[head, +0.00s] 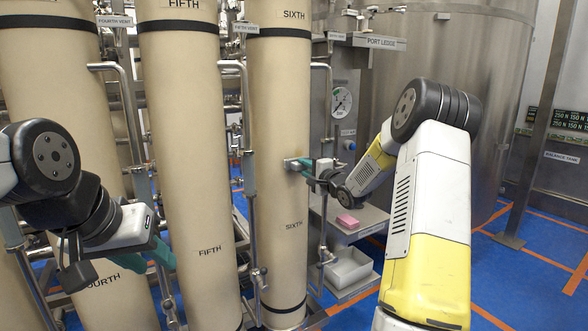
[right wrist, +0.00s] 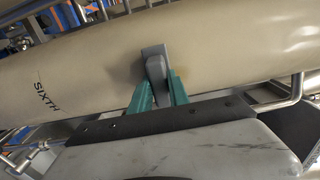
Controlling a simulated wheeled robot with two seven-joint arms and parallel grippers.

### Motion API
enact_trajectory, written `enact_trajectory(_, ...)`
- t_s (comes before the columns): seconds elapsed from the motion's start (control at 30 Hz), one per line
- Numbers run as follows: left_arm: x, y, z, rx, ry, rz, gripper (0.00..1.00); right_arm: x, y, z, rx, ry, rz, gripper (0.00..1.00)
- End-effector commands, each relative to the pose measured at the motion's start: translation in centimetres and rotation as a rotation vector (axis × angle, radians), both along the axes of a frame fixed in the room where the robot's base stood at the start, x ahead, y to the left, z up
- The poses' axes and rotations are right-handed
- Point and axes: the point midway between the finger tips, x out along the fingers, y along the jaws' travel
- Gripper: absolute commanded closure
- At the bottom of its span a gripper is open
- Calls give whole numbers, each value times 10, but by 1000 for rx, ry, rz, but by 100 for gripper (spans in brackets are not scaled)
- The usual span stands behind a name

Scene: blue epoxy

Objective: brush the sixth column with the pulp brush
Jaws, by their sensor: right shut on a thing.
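The sixth column (head: 278,120) is a tall beige cylinder with black bands and SIXTH labels; it also fills the right wrist view (right wrist: 225,62). My right gripper (head: 308,167) is shut on the grey pulp brush (right wrist: 154,66), which sits between its teal fingers. The brush head (head: 291,164) is at the column's surface, around mid-height, above the lower SIXTH label. It seems to touch, but the contact line is hidden. My left gripper (head: 148,258) is low in front of the fourth and fifth columns, with its teal fingers apart and empty.
The fifth column (head: 185,130) and fourth column (head: 65,130) stand to the left, with vent pipes (head: 246,130) between. Right of the sixth column are a gauge (head: 341,102), a pink block (head: 347,222) on a shelf and a white tray (head: 350,268). A steel tank (head: 470,60) stands behind.

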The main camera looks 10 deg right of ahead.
Motion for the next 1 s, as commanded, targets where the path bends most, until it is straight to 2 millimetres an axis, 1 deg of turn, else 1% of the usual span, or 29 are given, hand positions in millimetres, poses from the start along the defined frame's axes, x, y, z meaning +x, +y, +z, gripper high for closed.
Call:
enact_trajectory(0.17, 0, 0, 0, 0, 0, 0, 64, 2, -4, 0, 0, -1, -1, 100)
enact_trajectory(0.5, 0, 0, 0, 0, 0, 0, 64, 10, -32, 0, 0, -2, -1, 100)
enact_trajectory(0.6, 0, 0, 0, 0, 0, 0, 64, 11, -37, 0, 1, -1, -1, 100)
enact_trajectory(0.73, 0, 0, 0, 0, 0, 0, 64, 12, -38, 1, 0, -1, 0, 100)
enact_trajectory(0.87, 0, 0, 0, 0, 0, 0, 64, 14, -38, 7, 0, -2, 0, 100)
enact_trajectory(1.0, 0, 0, 0, 0, 0, 0, 64, 14, -33, 10, 2, -2, 2, 100)
